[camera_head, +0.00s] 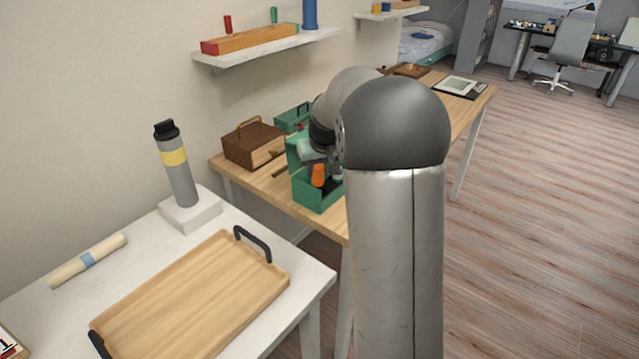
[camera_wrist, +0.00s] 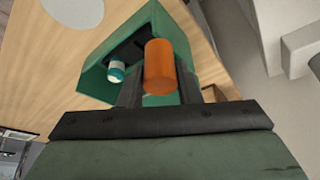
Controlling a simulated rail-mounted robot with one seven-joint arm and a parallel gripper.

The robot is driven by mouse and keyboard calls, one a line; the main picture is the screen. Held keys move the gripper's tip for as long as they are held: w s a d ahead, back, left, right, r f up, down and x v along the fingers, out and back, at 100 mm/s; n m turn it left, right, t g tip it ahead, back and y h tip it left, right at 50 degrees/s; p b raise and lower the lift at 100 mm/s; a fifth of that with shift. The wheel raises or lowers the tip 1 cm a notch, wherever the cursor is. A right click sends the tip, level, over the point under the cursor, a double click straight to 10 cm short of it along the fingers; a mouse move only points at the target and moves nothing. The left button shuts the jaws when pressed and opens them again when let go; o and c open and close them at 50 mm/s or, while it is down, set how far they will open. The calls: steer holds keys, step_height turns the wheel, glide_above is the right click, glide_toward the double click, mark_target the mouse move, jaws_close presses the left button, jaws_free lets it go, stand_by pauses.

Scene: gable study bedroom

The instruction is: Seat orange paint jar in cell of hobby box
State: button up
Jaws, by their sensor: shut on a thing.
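The orange paint jar (camera_wrist: 160,66) is held between the two fingers of my gripper (camera_wrist: 160,92), which is shut on it. In the head view the orange jar (camera_head: 318,175) shows at the green hobby box (camera_head: 318,196), close to its open top. The green box (camera_wrist: 95,82) lies beyond the jar in the wrist view, with a dark inside. A white and teal jar (camera_wrist: 116,71) is inside the box, left of the orange jar. I cannot tell whether the orange jar touches the box. My arm hides part of the box in the head view.
The hobby box stands on a wooden table (camera_head: 265,187). A brown wooden chest (camera_head: 254,144) and another green box (camera_head: 291,119) stand behind it. A white table with a wooden tray (camera_head: 195,300) is at the front left. A wall shelf (camera_head: 265,48) hangs above.

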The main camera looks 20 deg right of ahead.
steer(key=w+d+f, duration=0.1)
steer(key=w+f, duration=0.1)
steer(key=w+d+f+p, duration=0.1)
steer(key=w+f, duration=0.1)
steer(key=w+d+f, duration=0.1)
steer(key=w+f, duration=0.1)
steer(key=shift+d+f, duration=0.1)
steer(key=shift+f, duration=0.3)
step_height(320, 180, down, 2)
steer(key=shift+f+p, duration=0.25)
steer(key=shift+p, duration=0.1)
steer(key=shift+c, duration=0.4)
steer(key=shift+s+f, duration=0.1)
steer(key=shift+f, duration=0.3)
jaws_close()
steer(key=o, duration=1.1)
jaws_free()
steer(key=shift+f, duration=0.1)
steer(key=shift+o, duration=0.4)
steer(key=b+v, duration=0.1)
steer(key=v, duration=1.1)
steer(key=shift+r, duration=0.25)
